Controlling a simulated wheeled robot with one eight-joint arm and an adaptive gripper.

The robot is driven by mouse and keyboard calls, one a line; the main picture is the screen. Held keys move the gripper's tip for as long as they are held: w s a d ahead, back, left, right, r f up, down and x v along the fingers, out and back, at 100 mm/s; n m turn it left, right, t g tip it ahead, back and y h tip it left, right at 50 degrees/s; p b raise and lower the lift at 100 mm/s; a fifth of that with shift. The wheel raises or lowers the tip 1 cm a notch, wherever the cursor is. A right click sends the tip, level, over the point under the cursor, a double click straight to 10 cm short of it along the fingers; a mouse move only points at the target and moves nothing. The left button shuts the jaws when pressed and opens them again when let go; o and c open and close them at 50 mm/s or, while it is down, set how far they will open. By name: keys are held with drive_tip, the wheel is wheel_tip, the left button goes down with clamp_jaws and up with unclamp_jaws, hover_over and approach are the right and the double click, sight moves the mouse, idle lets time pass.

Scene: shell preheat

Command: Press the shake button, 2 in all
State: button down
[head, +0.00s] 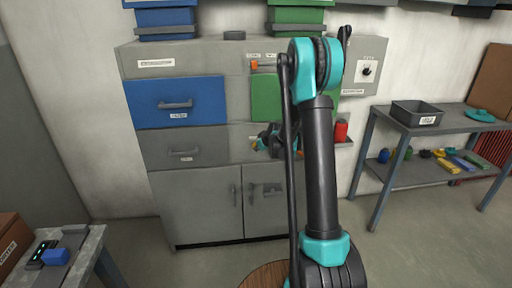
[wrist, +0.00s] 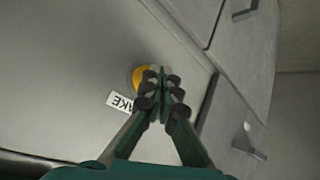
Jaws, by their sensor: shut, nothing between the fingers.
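The shake button is a round yellow-orange button (wrist: 139,77) on a grey panel in the wrist view. A white label (wrist: 121,102) beside it shows the letters "AKE", the rest being hidden or cut off. My gripper (wrist: 162,88) is shut and empty, its fingertips just right of the button and overlapping its right edge in the picture. I cannot tell whether they touch it. In the head view my gripper (head: 270,141) is in front of the grey cabinet strip below the green drawer, partly hidden by my arm.
A grey cabinet (head: 195,205) with a blue drawer (head: 150,103) and a green drawer (head: 265,92) fills the middle. A red canister (head: 341,131) stands right of my arm. A shelf table (head: 455,120) with a grey bin stands at right; another table (head: 85,250) is at lower left.

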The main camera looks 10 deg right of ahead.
drive_tip(key=shift+s, duration=0.25)
drive_tip(key=shift+s, duration=0.1)
drive_tip(key=shift+s, duration=2.4)
drive_tip(key=s, duration=0.3)
drive_tip(key=shift+s, duration=0.4)
drive_tip(key=shift+w, duration=0.1)
drive_tip(key=w, duration=0.8)
drive_tip(key=shift+w, duration=0.3)
drive_tip(key=shift+w, duration=0.15)
idle(1.3)
